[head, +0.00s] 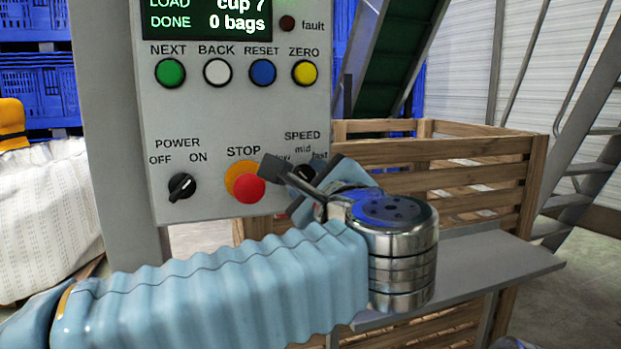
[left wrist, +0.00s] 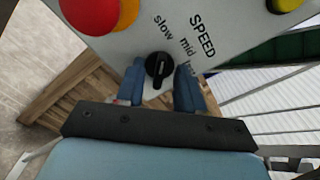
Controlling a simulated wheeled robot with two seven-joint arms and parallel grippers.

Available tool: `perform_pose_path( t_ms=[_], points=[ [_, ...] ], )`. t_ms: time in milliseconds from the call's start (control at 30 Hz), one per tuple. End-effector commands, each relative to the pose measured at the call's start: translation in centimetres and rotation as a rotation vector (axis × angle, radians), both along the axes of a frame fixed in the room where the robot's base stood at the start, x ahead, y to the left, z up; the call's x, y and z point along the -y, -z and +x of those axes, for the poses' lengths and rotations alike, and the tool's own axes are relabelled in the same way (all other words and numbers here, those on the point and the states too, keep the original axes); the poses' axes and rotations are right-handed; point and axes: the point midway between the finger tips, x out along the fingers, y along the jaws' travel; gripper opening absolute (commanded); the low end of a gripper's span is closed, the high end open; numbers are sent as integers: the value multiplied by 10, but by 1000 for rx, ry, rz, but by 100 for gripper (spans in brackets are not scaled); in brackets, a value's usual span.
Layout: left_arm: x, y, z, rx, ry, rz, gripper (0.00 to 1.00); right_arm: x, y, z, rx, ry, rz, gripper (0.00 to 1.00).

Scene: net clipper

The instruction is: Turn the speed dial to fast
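The speed dial (head: 304,172) is a black knob at the lower right of the grey control panel (head: 225,118), mostly hidden behind my left gripper in the head view. The left wrist view shows the dial (left wrist: 158,66) clearly, under the labels slow, mid and a partly covered third one. A pale mark is on the knob; I cannot tell for sure which label it points at. My left gripper (left wrist: 161,84) is open, with one blue finger on each side of the dial and visible gaps between.
The red STOP button (head: 249,189) sits just left of the dial, close to my gripper. The POWER switch (head: 181,186) is further left. Coloured buttons (head: 263,72) are above. A wooden crate (head: 450,160) and a grey shelf (head: 480,268) stand right of the panel.

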Motion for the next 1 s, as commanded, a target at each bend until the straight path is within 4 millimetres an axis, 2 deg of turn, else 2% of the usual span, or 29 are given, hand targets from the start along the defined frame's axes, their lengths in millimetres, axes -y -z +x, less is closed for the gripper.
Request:
perform_pose_path(
  t_ms=[133,167,400,767,1000],
  points=[
    [0,0,0,0,0,0,37,0,0,0,0,0,0,0],
    [0,0,0,0,0,0,34,0,0,0,0,0,0,0],
    [0,0,0,0,0,0,0,0,0,0,0,0,0,0],
    [0,1,-1,-7,0,23,0,0,2,0,0,0,0,0],
    [1,2,0,-43,-1,130,0,0,10,0,0,1,-1,0]
  ],
)
